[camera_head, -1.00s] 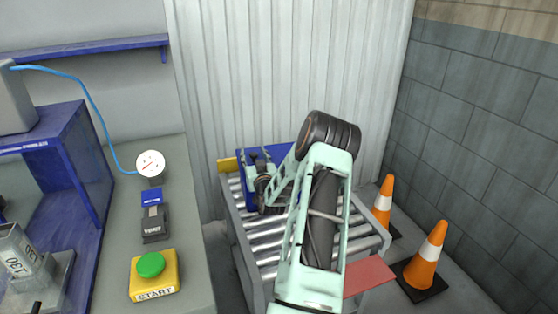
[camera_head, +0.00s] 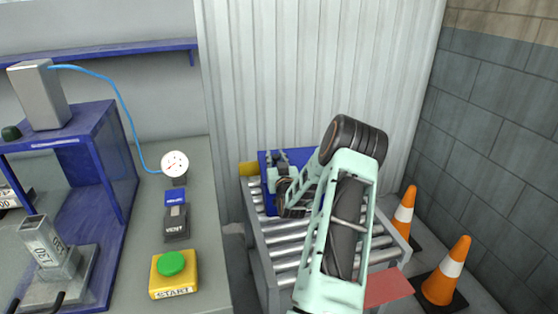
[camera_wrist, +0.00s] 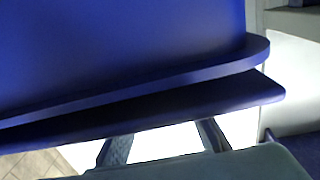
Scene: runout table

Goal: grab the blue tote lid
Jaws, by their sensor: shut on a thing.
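The blue tote lid (camera_head: 265,165) is at the far end of the roller conveyor in the head view, partly hidden behind my gripper and arm. In the wrist view the blue lid (camera_wrist: 120,55) fills the upper left, very close, with a rounded corner and a darker lower edge. My gripper (camera_head: 278,159) is at the lid in the head view. Its two fingers (camera_wrist: 163,142) reach up to the lid's lower edge in the wrist view and are shut on it. The fingertips and the exact contact are hidden behind the edge. I cannot tell whether the lid is lifted.
The roller conveyor (camera_head: 287,250) stands against a corrugated wall. A red plate (camera_head: 388,288) is at its near right. Orange cones (camera_head: 445,271) stand to the right. On the left, a bench (camera_head: 208,230) holds a green start button (camera_head: 171,263), a gauge (camera_head: 175,163) and a vent switch (camera_head: 176,220).

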